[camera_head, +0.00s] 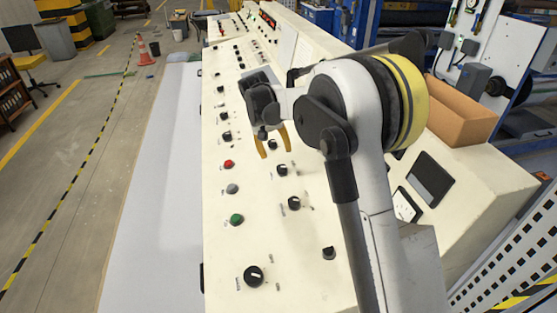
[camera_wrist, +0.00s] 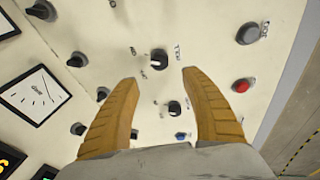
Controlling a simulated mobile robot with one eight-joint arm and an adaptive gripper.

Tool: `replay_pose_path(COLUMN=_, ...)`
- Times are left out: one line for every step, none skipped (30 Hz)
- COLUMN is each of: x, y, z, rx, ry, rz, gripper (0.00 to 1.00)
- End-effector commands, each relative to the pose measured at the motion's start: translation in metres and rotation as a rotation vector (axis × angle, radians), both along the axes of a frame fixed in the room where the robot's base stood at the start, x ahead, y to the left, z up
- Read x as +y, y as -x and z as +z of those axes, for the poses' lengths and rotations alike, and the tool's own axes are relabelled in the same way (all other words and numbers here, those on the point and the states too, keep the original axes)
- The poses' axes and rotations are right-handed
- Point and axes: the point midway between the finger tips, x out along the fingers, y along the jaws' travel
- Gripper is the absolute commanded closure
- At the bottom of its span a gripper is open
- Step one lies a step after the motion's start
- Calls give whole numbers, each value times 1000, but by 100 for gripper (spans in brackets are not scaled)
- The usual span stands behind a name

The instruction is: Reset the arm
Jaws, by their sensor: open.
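My gripper (camera_head: 271,142) is open, with two yellow-orange fingers pointing down at the cream control panel (camera_head: 262,225). A black knob (camera_wrist: 175,107) shows between the fingers, and another black knob (camera_wrist: 159,59) shows just beyond the tips. I cannot tell whether the fingertips touch the panel. In the head view my arm reaches over the panel and hides part of it.
The panel carries a red button (camera_head: 229,164), a green button (camera_head: 236,219) and several black knobs. A brown open box (camera_head: 460,108) stands on the right, near a white board with gauges. The floor to the left has an orange cone (camera_head: 144,52) and is otherwise largely clear.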

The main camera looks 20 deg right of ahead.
Motion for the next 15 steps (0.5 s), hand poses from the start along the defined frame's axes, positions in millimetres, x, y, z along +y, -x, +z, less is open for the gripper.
replay_pose_path(x=2, y=1, z=7, rx=0, ry=0, rz=0, gripper=45)
replay_pose_path(x=3, y=2, z=10, rx=0, ry=0, rz=0, gripper=45)
replay_pose_path(x=4, y=3, z=14, rx=0, ry=0, rz=0, gripper=45)
replay_pose_path(x=4, y=3, z=16, rx=0, ry=0, rz=-1, gripper=45)
replay_pose_path(x=4, y=4, z=18, rx=0, ry=0, rz=-1, gripper=45)
replay_pose_path(x=5, y=4, z=20, rx=0, ry=0, rz=-1, gripper=45)
replay_pose_path(x=5, y=4, z=20, rx=0, ry=0, rz=-1, gripper=45)
replay_pose_path(x=5, y=4, z=21, rx=0, ry=0, rz=-1, gripper=45)
replay_pose_path(x=5, y=4, z=21, rx=0, ry=0, rz=-1, gripper=45)
replay_pose_path(x=5, y=4, z=21, rx=0, ry=0, rz=-1, gripper=45)
replay_pose_path(x=5, y=4, z=21, rx=0, ry=0, rz=-1, gripper=45)
replay_pose_path(x=5, y=4, z=21, rx=0, ry=0, rz=-1, gripper=45)
replay_pose_path(x=5, y=4, z=21, rx=0, ry=0, rz=-1, gripper=45)
replay_pose_path(x=5, y=4, z=21, rx=0, ry=0, rz=-1, gripper=45)
replay_pose_path(x=5, y=4, z=21, rx=0, ry=0, rz=-1, gripper=45)
